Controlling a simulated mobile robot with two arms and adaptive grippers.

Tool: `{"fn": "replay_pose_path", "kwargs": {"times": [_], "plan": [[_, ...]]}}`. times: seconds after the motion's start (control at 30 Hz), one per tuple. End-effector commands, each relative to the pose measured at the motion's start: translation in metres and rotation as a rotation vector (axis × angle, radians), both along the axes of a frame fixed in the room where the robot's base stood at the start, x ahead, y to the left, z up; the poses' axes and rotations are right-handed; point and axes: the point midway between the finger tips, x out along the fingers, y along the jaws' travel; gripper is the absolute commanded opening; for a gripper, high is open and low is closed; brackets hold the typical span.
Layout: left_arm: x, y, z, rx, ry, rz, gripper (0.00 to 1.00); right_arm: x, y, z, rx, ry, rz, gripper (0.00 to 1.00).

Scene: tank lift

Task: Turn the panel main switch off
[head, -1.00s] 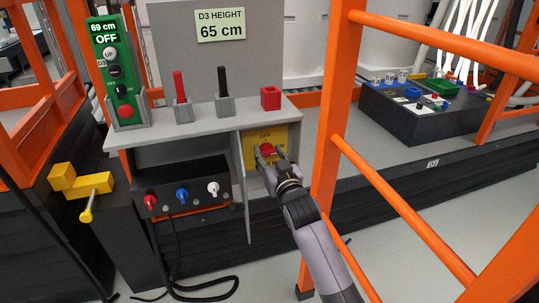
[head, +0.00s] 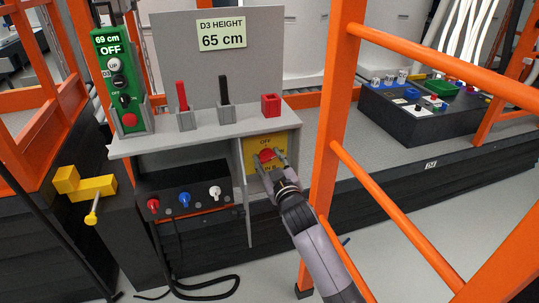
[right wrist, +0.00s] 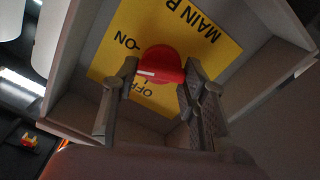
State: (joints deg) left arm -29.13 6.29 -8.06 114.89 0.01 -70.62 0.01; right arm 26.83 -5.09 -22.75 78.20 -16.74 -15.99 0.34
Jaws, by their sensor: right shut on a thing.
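The main switch is a red round knob (head: 266,155) on a yellow plate (head: 250,147) with OFF and ON lettering, inside the right bay of the grey stand. In the right wrist view the knob (right wrist: 161,66) carries a white mark lying roughly level in the picture. My right gripper (head: 271,160) reaches in from the lower right and is shut on the knob, one finger on each side. Its fingers (right wrist: 157,80) also show in the right wrist view. They partly cover the plate's lettering. My left gripper is not in view.
An orange post (head: 333,130) with rails stands close to the right of my arm. A green pendant (head: 122,85) reading 69 cm and OFF stands on the shelf (head: 200,136). A black box (head: 186,190) with coloured knobs sits in the left bay. A yellow handle (head: 90,187) juts out at left.

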Motion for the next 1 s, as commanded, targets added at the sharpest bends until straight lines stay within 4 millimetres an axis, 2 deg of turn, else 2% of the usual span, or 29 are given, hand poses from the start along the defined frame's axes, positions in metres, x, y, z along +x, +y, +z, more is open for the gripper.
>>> {"fn": "replay_pose_path", "kwargs": {"times": [0.2, 0.4, 0.7, 1.0], "plan": [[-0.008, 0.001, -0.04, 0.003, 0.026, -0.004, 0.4, 0.0, 0.001, 0.001, -0.199, -0.062, 0.0, 0.12], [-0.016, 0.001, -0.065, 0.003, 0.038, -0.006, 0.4, -0.001, 0.002, 0.0, -0.379, -0.121, 0.002, 0.12], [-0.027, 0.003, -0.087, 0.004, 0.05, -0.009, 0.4, -0.001, 0.002, -0.002, -0.652, -0.21, 0.002, 0.12], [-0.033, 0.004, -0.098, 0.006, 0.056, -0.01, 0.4, -0.001, 0.003, -0.004, -0.902, -0.291, 0.002, 0.12]]}}
